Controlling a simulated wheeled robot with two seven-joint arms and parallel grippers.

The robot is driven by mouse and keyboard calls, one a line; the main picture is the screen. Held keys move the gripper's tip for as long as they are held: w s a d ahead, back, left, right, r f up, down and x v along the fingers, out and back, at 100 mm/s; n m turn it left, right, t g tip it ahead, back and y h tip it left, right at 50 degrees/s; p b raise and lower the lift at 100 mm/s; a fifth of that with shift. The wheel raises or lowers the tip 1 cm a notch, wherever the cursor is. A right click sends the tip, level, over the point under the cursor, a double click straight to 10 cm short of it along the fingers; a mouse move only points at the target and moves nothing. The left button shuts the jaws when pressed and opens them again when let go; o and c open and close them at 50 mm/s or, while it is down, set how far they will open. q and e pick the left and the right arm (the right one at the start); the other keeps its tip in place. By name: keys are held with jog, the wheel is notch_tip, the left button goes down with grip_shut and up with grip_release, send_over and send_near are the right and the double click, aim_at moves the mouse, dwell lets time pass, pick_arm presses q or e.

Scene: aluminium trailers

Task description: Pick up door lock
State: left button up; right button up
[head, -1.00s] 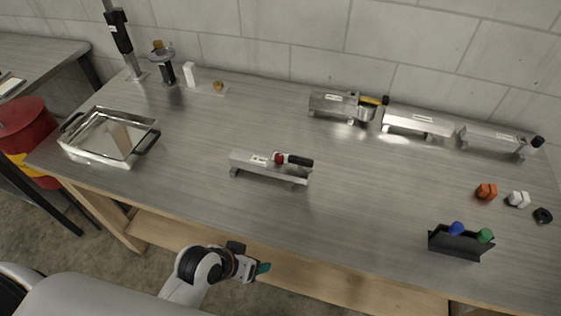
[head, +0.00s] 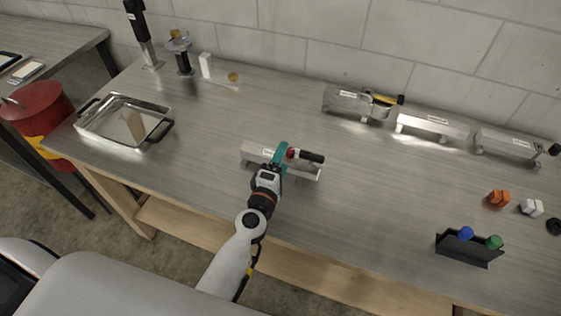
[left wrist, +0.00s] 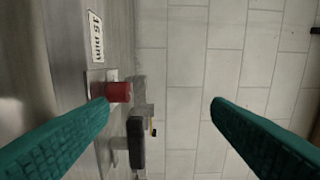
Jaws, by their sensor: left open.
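An aluminium block (head: 257,152) with a small label lies in the middle of the table; I take it to carry the door lock, a red knob (head: 292,153) with a black handle (head: 312,157). My left gripper (head: 281,154) is open at the block's front, its teal fingers just left of the red knob and partly covering the block. In the left wrist view the red knob (left wrist: 118,91) and black handle (left wrist: 136,142) lie between the open fingers (left wrist: 160,104), close to the left finger. Contact cannot be told. My right gripper is not in view.
A metal tray (head: 106,138) stands at the left of the table. More labelled aluminium blocks (head: 430,125) line the wall at the back right. A black holder (head: 468,251) with blue and green items stands front right. Small orange and white parts (head: 499,198) lie at the right.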

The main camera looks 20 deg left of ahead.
aim_at(291, 158)
pick_arm(q)
notch_tip(291, 158, down, 8)
jog(key=b, duration=0.5)
jog(key=shift+b, duration=0.4)
jog(key=shift+w+r+p, duration=0.45)
jog(key=shift+w+r, duration=0.05)
jog(key=shift+w, duration=0.05)
jog(key=w, duration=0.6)
jog(key=shift+w+d+f, duration=0.1)
jog(key=shift+w+d, duration=0.05)
jog(key=shift+w, duration=0.1)
jog(key=shift+c, duration=0.4)
